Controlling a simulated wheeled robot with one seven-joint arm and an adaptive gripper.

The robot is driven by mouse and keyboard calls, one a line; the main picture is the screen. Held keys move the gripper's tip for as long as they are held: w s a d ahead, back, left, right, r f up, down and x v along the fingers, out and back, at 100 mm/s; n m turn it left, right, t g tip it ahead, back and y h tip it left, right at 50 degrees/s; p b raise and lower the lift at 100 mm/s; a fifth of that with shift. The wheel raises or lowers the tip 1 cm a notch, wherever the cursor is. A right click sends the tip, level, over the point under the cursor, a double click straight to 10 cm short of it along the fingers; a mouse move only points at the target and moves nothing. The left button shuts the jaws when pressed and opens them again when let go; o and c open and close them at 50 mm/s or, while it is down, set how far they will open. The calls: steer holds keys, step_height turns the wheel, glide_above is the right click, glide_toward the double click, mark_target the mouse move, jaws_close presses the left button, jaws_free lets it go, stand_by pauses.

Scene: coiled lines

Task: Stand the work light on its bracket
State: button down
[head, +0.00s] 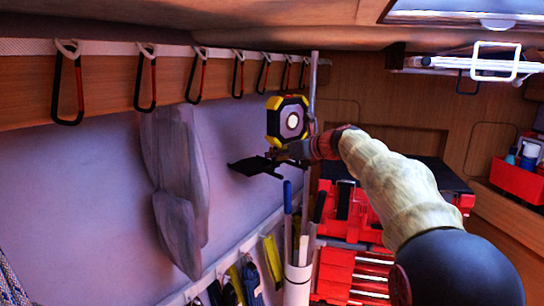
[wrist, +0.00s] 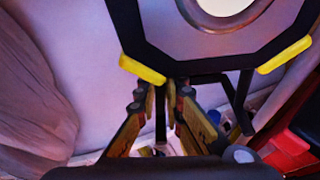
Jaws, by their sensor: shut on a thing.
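The work light (head: 289,121) is a black and yellow octagonal lamp with a round pale lens. It is held roughly upright in front of the padded left wall. My gripper (head: 286,155) is just below its head; the wrist view shows the gripper (wrist: 162,92) shut on a thin dark part under the lamp. The work light's black rim (wrist: 137,38) and yellow corners fill the top of the wrist view. A flat black piece (head: 254,166) shows just left of my gripper; I cannot tell whether it is the bracket or part of the light, nor whether they touch.
Several carabiners (head: 146,78) hang along the wooden rail at upper left. Grey cloth (head: 178,180) hangs on the left wall. A white tube (head: 297,285) with upright rods stands below my gripper. Red cases (head: 345,205) lie behind, and a red bin (head: 517,180) is at right.

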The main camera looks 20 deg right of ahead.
steer(key=shift+w+a+p, duration=0.6)
steer(key=shift+w+a, duration=0.25)
steer(key=shift+w, duration=1)
steer(key=shift+w+a+p, duration=0.55)
steer(key=shift+w+a, duration=0.3)
steer(key=shift+w, duration=0.95)
steer(key=shift+w+a+p, duration=0.6)
steer(key=shift+w+a, duration=0.25)
steer(key=shift+w, duration=1)
steer(key=shift+r+p+x, duration=0.25)
steer(key=shift+p+x, duration=0.25)
steer(key=shift+x, duration=0.7)
steer(key=shift+w+a+r+p, duration=0.1)
steer(key=shift+w+a+p, duration=0.05)
steer(key=shift+w+p, duration=0.4)
steer(key=shift+w+a+p, duration=0.2)
steer(key=shift+w+p, duration=0.25)
steer(key=shift+s+f, duration=0.1)
steer(key=shift+f, duration=0.8)
steer(key=c, duration=1.8)
jaws_free()
steer(key=shift+f, duration=0.1)
